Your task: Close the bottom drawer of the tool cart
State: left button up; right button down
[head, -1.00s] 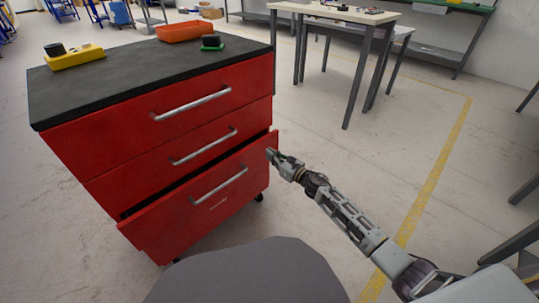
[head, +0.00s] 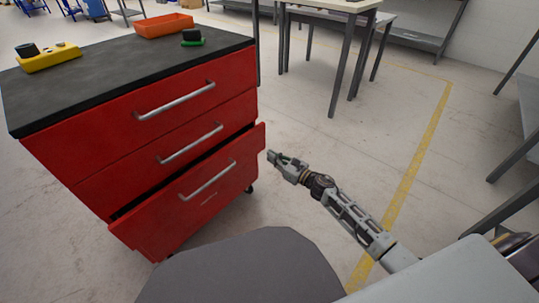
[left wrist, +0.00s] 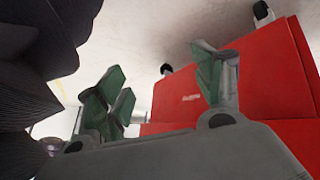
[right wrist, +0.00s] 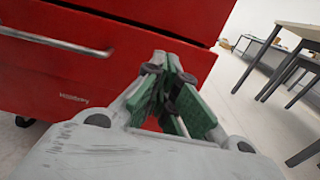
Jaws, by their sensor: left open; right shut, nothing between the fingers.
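The red tool cart (head: 150,105) stands at the left of the head view, with a black top. Its bottom drawer (head: 215,200) sticks out a little, with a dark gap above its front. The drawer's silver handle (head: 207,180) is free. My right gripper (head: 272,156) is shut and empty, just right of the drawer front's right edge and apart from it in the head view. In the right wrist view its green-padded fingers (right wrist: 172,95) are together before the red front. My left gripper (left wrist: 160,90) is open; red cart panels show beyond it. It is outside the head view.
An orange tray (head: 165,24), a yellow block holder (head: 48,57) and a small green item (head: 193,40) are on the cart top. A pale table (head: 335,8) stands behind. The floor right of the cart is clear.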

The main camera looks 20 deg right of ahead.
pick_arm(q)
jog(key=shift+s, duration=0.1)
pick_arm(e)
jog(key=shift+s+d, duration=0.15)
jog(key=shift+s, duration=0.15)
pick_arm(q)
jog(key=shift+a, duration=0.1)
jog(key=shift+c, duration=0.4)
